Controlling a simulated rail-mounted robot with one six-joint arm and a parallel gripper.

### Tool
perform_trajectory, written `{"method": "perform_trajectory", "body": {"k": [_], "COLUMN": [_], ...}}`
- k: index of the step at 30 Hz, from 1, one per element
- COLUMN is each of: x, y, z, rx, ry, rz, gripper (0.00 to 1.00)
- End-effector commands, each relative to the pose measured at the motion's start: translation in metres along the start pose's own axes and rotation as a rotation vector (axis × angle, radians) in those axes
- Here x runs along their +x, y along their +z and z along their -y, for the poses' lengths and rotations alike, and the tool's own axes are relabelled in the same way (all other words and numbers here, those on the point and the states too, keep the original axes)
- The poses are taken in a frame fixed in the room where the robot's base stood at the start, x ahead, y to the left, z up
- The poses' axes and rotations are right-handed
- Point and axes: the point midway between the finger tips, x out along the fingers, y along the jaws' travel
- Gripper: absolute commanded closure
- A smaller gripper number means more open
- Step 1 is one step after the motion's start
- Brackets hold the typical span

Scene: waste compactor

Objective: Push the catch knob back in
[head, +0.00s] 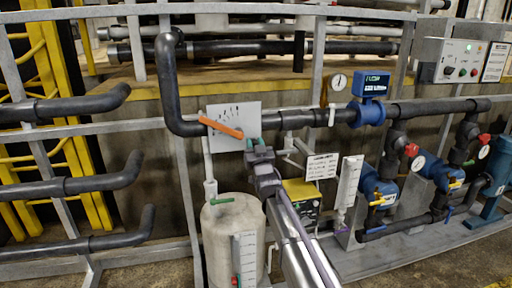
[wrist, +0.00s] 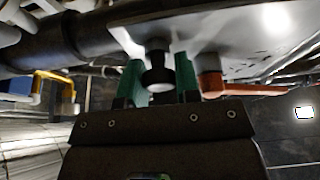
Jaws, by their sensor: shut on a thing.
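The catch knob (wrist: 157,70) is a small black knob on a short stem under a pale plate (wrist: 220,30) in the wrist view. The green fingers of my gripper (wrist: 160,78) stand on both sides of it and are shut on it. In the head view my gripper (head: 254,143) reaches the lower right part of the plate (head: 245,112), and it hides the knob there. An orange lever (head: 221,128) lies across the plate just left of my gripper. Its orange-red body (wrist: 210,82) is right beside the fingers in the wrist view. How far the knob stands out is hard to tell.
A black pipe (head: 180,90) bends down left of the plate. A gauge (head: 338,82) and blue meter (head: 370,90) are to the right. A grey tank (head: 222,240) stands below, and a yellow-topped box (head: 300,190) is close right of my arm.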

Motion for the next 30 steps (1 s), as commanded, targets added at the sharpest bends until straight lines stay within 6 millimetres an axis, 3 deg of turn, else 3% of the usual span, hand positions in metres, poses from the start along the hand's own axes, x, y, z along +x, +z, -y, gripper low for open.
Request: {"method": "perform_trajectory", "body": {"k": [5, 6, 13, 23, 30], "x": [0.001, 0.001, 0.001, -0.006, -0.057], "y": [0.000, 0.000, 0.000, 0.001, 0.003], "z": [0.000, 0.000, 0.000, 0.000, 0.000], "rx": [0.000, 0.000, 0.000, 0.000, 0.000], "ry": [0.000, 0.000, 0.000, 0.000, 0.000], "rz": [-0.001, -0.001, -0.001, -0.001, -0.001], "gripper": [1.00, 0.67, 0.45, 0.44, 0.44]}}
